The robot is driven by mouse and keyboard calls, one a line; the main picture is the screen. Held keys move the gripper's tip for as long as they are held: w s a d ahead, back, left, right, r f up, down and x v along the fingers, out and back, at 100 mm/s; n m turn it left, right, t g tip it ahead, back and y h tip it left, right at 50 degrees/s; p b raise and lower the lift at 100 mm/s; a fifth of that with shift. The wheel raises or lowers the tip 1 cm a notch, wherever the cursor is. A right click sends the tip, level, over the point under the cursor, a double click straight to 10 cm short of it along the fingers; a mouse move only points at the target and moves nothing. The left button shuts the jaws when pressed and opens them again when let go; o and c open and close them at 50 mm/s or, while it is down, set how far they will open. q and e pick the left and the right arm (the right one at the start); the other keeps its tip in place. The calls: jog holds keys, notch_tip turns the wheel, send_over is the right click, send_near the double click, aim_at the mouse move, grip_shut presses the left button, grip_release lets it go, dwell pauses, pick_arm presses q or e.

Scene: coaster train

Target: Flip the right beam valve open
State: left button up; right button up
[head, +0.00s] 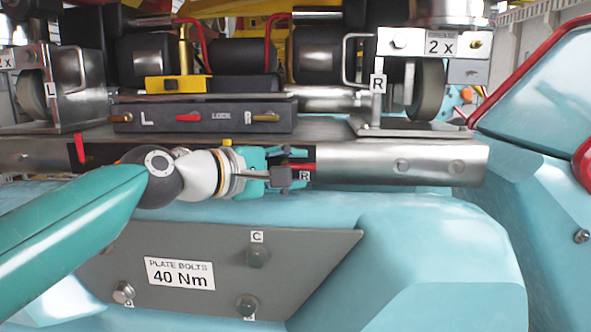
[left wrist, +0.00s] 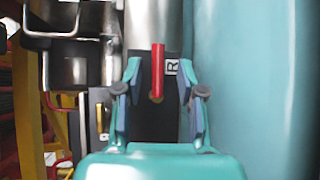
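The right beam valve has a red lever (head: 301,166) in a dark recess of the silver beam, beside an "R" label (head: 305,175). The lever lies along the beam, pointing right in the head view. In the left wrist view the red lever (left wrist: 157,68) stands between the fingertips, with gaps on both sides. My left gripper (head: 291,170) is at the recess and partly hides the valve in the head view. In the left wrist view the left gripper (left wrist: 159,80) is open around the lever. My right gripper is in neither view.
Another red lever (head: 81,149) stands upright at the beam's left part. The silver beam (head: 400,163) runs above a teal body with a grey bolt plate (head: 205,250). A dark lock panel (head: 205,115) and metal brackets with handles (head: 352,62) stand above the beam.

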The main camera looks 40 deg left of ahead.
pick_arm(q)
jog(key=v, duration=1.1)
jog(key=shift+s, duration=0.25)
